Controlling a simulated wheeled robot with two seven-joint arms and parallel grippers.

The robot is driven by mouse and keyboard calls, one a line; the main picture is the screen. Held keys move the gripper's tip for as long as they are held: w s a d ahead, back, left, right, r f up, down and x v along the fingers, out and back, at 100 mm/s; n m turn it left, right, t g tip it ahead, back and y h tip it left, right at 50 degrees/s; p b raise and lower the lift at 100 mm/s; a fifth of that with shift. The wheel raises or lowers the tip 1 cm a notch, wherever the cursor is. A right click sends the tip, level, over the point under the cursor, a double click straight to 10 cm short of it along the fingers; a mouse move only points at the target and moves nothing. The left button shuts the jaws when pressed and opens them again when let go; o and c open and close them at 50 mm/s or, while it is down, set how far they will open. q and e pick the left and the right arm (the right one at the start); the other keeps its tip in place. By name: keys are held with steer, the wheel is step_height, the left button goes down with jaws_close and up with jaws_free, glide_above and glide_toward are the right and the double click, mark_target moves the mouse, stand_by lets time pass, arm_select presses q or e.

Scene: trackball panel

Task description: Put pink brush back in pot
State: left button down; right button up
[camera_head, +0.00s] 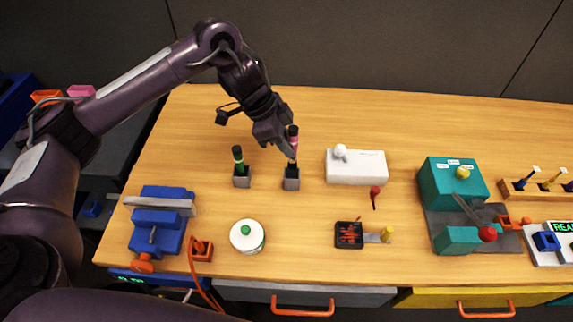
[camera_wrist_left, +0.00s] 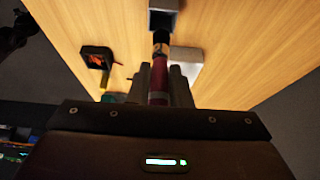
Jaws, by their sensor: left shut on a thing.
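The pink brush (camera_head: 294,145) is held roughly upright between the fingers of my left gripper (camera_head: 290,153), which is shut on it. The grey pot (camera_head: 291,184) stands on the table directly below. In the left wrist view the brush (camera_wrist_left: 158,84) runs between the fingers (camera_wrist_left: 158,88), its dark end pointing at the pot (camera_wrist_left: 163,18). The dark end is at or just above the pot's mouth; I cannot tell whether it is inside. My right gripper is not in view.
A second grey pot (camera_head: 241,181) with a green brush (camera_head: 239,161) stands to the left. A white box (camera_head: 357,167) is to the right. A round white container (camera_head: 247,236) and a blue vise (camera_head: 160,222) are nearer the front. The table behind the pots is clear.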

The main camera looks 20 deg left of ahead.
arm_select(q)
step_height(320, 180, down, 6)
steer(key=shift+f, duration=0.45)
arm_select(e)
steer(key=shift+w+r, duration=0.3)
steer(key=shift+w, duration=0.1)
arm_select(q)
steer(key=shift+f, duration=0.1)
steer(key=c, duration=1.3)
jaws_free()
